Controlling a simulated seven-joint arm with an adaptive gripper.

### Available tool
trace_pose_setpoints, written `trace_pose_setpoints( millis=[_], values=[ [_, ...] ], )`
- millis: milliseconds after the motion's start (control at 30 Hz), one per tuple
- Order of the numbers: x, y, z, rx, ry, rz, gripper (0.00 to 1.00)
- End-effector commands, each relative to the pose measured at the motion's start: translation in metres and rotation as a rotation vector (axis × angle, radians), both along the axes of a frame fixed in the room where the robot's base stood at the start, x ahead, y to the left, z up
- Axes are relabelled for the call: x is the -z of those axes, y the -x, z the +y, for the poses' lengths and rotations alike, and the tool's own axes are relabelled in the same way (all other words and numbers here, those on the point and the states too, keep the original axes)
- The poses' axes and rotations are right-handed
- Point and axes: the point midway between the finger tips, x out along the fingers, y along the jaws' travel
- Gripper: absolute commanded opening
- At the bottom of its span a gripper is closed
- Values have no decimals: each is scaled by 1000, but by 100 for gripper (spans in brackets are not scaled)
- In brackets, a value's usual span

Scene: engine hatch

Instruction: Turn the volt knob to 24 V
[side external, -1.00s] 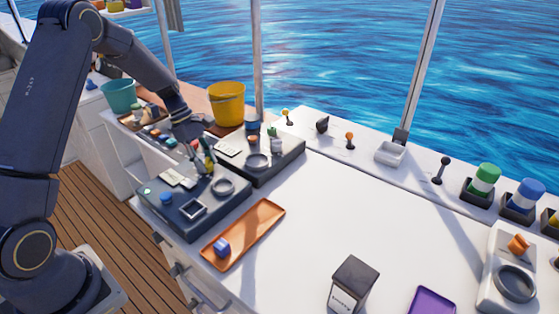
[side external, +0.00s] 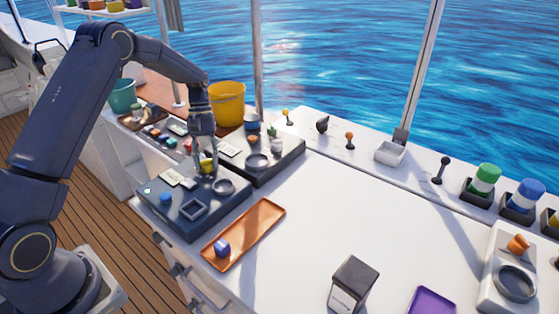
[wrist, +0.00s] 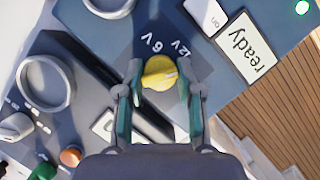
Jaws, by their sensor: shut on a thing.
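The yellow volt knob (wrist: 156,68) sits on the dark blue panel box (side external: 222,203). In the wrist view, "6 V" and "12V" are printed beside it; no 24 V mark is visible, and a finger covers part of the panel. A pale line on the knob points toward the right finger, past the 12V mark. My gripper (wrist: 160,74) points down over the panel, with one finger on each side of the knob, shut on it. In the side view the knob (side external: 208,167) shows small and yellow at my fingertips.
A "ready" plate (wrist: 246,46) and a lit green lamp (wrist: 302,7) are on the same panel. A grey ring (side external: 224,186) stands close by. A second dark box (side external: 270,170) adjoins behind. An orange tray (side external: 254,230) with a blue cube (side external: 222,247) lies in front.

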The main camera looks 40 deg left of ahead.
Motion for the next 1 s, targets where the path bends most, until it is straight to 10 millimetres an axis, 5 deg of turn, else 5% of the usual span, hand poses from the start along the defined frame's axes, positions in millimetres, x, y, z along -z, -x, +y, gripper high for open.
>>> trace_pose_setpoints(
  millis=[500, 1000],
  values=[
    [-1, -1, -2, 357, 0, -1, 1],
    [-1, -1, -2, 432, 0, -1, 1]
  ],
)
